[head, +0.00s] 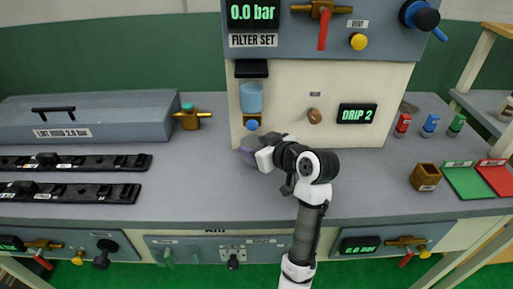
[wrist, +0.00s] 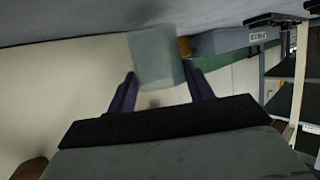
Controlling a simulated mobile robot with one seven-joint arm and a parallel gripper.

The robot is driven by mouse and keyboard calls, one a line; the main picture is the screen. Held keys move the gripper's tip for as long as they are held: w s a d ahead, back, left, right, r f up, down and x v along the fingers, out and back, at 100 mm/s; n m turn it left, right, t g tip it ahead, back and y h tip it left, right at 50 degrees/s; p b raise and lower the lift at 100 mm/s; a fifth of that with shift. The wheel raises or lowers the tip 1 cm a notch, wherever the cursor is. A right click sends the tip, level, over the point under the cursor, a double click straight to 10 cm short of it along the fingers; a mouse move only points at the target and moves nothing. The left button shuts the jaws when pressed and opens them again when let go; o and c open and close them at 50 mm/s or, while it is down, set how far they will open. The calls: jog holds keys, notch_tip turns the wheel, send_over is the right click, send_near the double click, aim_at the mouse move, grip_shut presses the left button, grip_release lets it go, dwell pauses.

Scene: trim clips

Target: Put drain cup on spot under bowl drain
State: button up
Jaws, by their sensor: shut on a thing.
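The drain cup (wrist: 157,55) is a pale grey-green, translucent cup between the two dark purple fingers of my gripper (wrist: 162,92) in the wrist view. My gripper (head: 251,151) is shut on it. In the head view it is low at the front of the cream panel, just below the filter bowl (head: 251,98) and its blue drain (head: 252,125). The fingers and wrist hide most of the cup there. I cannot tell whether the cup touches the bench. The spot under the drain is not clearly visible.
The grey bench (head: 190,195) is clear in front of the panel. A grey case (head: 90,120) and black rails (head: 70,193) are at left. A brown box (head: 425,177), green mat (head: 468,182) and red mat (head: 497,177) are at right. The panel stands close behind my gripper.

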jog(key=shift+f, duration=0.75)
jog(key=shift+f, duration=0.15)
jog(key=o, duration=1)
jog(key=shift+o, duration=0.2)
jog(key=shift+r, duration=0.25)
jog(key=shift+s+d, duration=0.3)
jog(key=b+v, duration=0.2)
jog(key=v, duration=0.9)
